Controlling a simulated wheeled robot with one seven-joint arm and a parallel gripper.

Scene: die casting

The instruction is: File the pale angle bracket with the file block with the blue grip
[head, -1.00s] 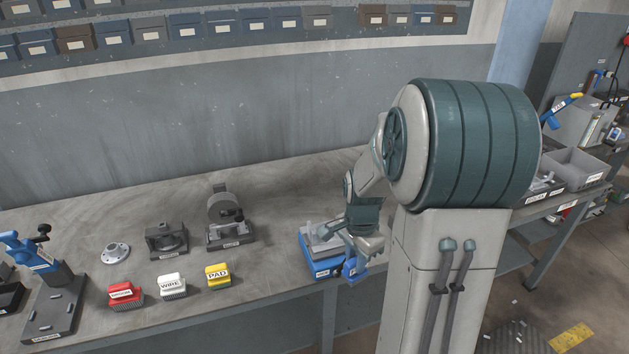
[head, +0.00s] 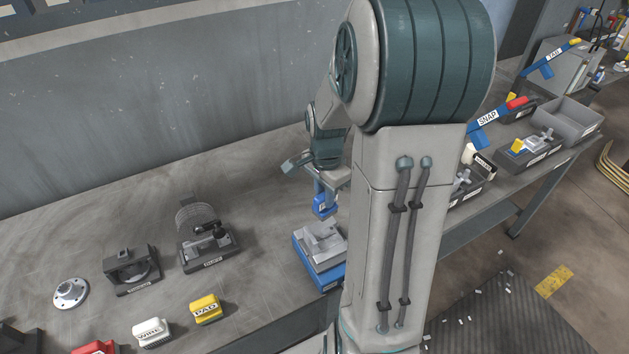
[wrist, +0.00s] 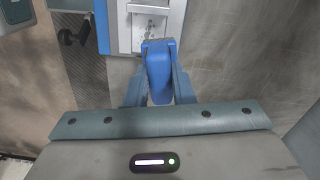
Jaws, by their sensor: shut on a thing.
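My gripper (head: 327,184) is shut on the file block with the blue grip (head: 324,205). In the wrist view the blue grip (wrist: 158,72) sits between the two fingers (wrist: 158,92). The block hangs above the far side of a blue-based fixture (head: 326,277), apart from it as far as I can tell. The pale angle bracket (head: 322,240) appears to lie on the fixture's grey top. In the wrist view part of the fixture (wrist: 103,28) shows beyond the gripper, with a pale piece on it. The block's filing face is hidden.
Left of the fixture stand a dark stand with a round wheel (head: 208,240), another dark fixture (head: 131,272) and a round flange (head: 70,293). Yellow PAD (head: 206,309), white WIRE (head: 151,332) and red (head: 95,347) blocks lie near the front edge. Trays (head: 530,150) stand at right.

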